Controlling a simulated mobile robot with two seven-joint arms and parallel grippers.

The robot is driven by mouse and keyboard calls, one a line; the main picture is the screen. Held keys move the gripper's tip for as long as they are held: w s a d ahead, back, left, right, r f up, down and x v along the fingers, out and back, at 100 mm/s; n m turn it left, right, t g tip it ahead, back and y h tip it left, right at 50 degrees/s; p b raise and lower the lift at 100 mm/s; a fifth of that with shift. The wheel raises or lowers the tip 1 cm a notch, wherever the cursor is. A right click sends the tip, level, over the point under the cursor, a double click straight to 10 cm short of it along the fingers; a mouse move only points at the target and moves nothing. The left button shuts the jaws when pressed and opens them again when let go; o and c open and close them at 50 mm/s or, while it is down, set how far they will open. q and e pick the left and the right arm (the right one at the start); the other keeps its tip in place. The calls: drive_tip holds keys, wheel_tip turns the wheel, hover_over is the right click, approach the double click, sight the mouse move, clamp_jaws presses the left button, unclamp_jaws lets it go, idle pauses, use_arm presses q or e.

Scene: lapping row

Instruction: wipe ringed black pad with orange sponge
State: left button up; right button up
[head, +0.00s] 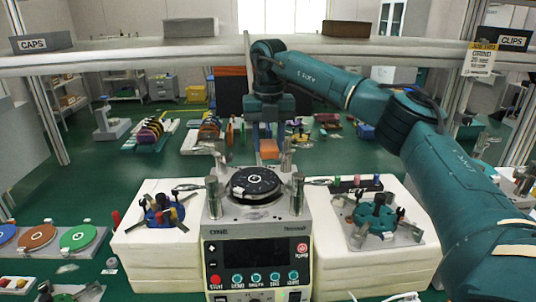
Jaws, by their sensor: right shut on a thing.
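The ringed black pad (250,184) is a dark round disc on top of the grey machine (258,222) in the middle. My right arm reaches in from the right, and its gripper (267,138) points down with blue fingers. It is shut on the orange sponge (269,150), which shows below the fingertips. The sponge appears above and beyond the pad in the picture, apart from it. Whether it touches the green bench behind the machine cannot be told. My left gripper is not in view.
Metal posts (297,193) stand around the pad. White blocks flank the machine, bearing a blue-hubbed fixture (164,213) and a teal one (375,214). A pale shelf beam (150,55) crosses above. Coloured discs (37,236) lie at left. Green bench (90,190) is partly clear.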

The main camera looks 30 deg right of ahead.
drive_tip(key=shift+r, duration=3.55)
